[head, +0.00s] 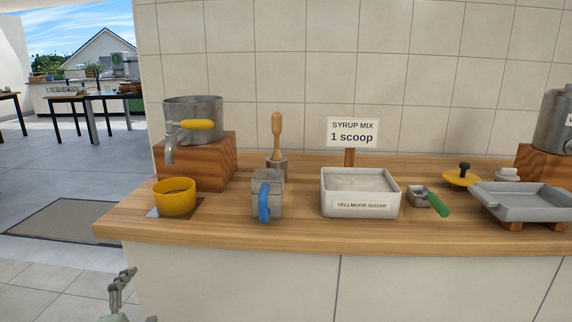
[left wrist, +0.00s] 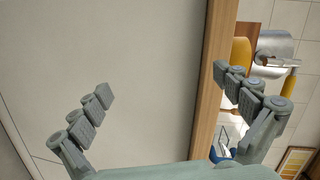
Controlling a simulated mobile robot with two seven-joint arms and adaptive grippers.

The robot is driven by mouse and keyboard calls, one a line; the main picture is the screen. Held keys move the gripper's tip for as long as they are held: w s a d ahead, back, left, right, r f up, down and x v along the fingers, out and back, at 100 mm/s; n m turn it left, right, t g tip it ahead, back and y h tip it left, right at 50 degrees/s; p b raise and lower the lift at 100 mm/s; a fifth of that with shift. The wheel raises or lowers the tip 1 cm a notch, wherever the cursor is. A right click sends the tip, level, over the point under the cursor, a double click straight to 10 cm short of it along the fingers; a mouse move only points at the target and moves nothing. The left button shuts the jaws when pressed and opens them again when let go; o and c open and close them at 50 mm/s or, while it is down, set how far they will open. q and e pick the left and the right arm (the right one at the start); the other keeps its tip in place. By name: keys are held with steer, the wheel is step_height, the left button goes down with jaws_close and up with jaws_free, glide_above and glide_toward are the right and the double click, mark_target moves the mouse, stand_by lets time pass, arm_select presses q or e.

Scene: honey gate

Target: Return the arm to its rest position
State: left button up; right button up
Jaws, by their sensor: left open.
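My left gripper (head: 122,284) shows at the bottom left of the head view, low in front of the counter and below its top edge. In the left wrist view its two fingers (left wrist: 170,88) are spread wide with nothing between them. Behind them are the pale cabinet front (left wrist: 150,60) and the wooden counter edge (left wrist: 207,100). The gripper touches nothing that I can see. My right gripper is in neither view.
On the wooden counter (head: 310,236) stand a yellow cup (head: 175,198), a metal pot with a tap (head: 193,110) on a wooden block, a blue-handled container (head: 266,180), a sugar bin (head: 360,206), a green-handled scoop (head: 428,199) and a grey tray (head: 520,203). Floor left of the counter is open.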

arm_select(q)
steer(key=s+f+n+g+y, duration=0.1)
steer(key=s+f+n+g, duration=0.5)
steer(key=f, duration=0.6)
steer(key=s+d+f+n+g, duration=0.2)
steer(key=s+f+n+g, duration=0.1)
steer(key=s+f, duration=0.5)
steer(key=s+d+f+n+g+h, duration=0.1)
steer(key=s+d+f+n+g, duration=0.1)
steer(key=s+f, duration=0.7)
steer(key=s+n+g, duration=0.1)
steer(key=s, duration=0.2)
steer(key=shift+n+g, duration=0.3)
steer(key=shift+f, duration=0.1)
